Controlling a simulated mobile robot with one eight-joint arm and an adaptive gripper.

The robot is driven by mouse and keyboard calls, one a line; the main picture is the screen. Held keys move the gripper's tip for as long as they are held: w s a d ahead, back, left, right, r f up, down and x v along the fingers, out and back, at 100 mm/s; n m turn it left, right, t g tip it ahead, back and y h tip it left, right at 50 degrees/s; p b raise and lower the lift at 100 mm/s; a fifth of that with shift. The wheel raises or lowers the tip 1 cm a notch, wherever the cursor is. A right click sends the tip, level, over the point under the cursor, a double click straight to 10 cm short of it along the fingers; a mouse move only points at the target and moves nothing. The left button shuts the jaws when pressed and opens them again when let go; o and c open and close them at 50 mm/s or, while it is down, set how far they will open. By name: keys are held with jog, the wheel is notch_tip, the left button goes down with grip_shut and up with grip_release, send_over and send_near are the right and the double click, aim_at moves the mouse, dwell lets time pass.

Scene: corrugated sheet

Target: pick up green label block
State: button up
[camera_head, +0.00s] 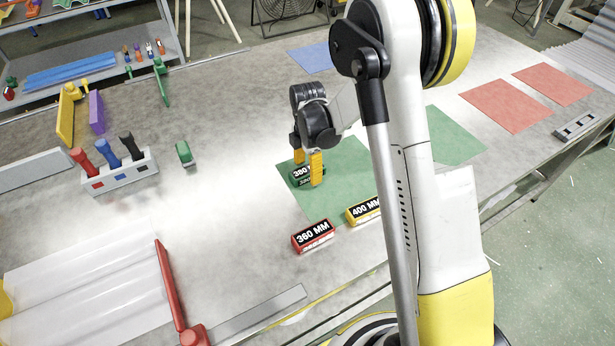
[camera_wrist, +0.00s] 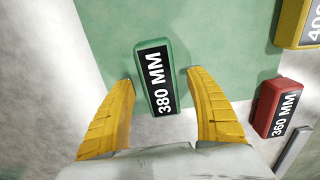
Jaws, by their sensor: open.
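The green label block (camera_head: 299,176) marked "380 MM" lies at the left edge of a green mat (camera_head: 345,167) on the table. In the wrist view the block (camera_wrist: 147,62) sits ahead of and between my fingertips, label up, partly on the mat and partly past its edge. My gripper (camera_head: 308,165) has yellow fingers and is open around the block's near end; in the wrist view my gripper (camera_wrist: 162,75) shows gaps beside the block. In the head view one finger hides part of the block.
A red "360 MM" block (camera_head: 313,236) and a yellow "400 MM" block (camera_head: 363,211) lie near the mat's front. A small green object (camera_head: 184,153) and a tool holder (camera_head: 119,173) stand to the left. Red mats (camera_head: 507,105) lie at the right.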

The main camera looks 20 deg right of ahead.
jog(key=shift+f, duration=0.8)
jog(key=shift+r, duration=0.1)
jog(key=c, duration=1.3)
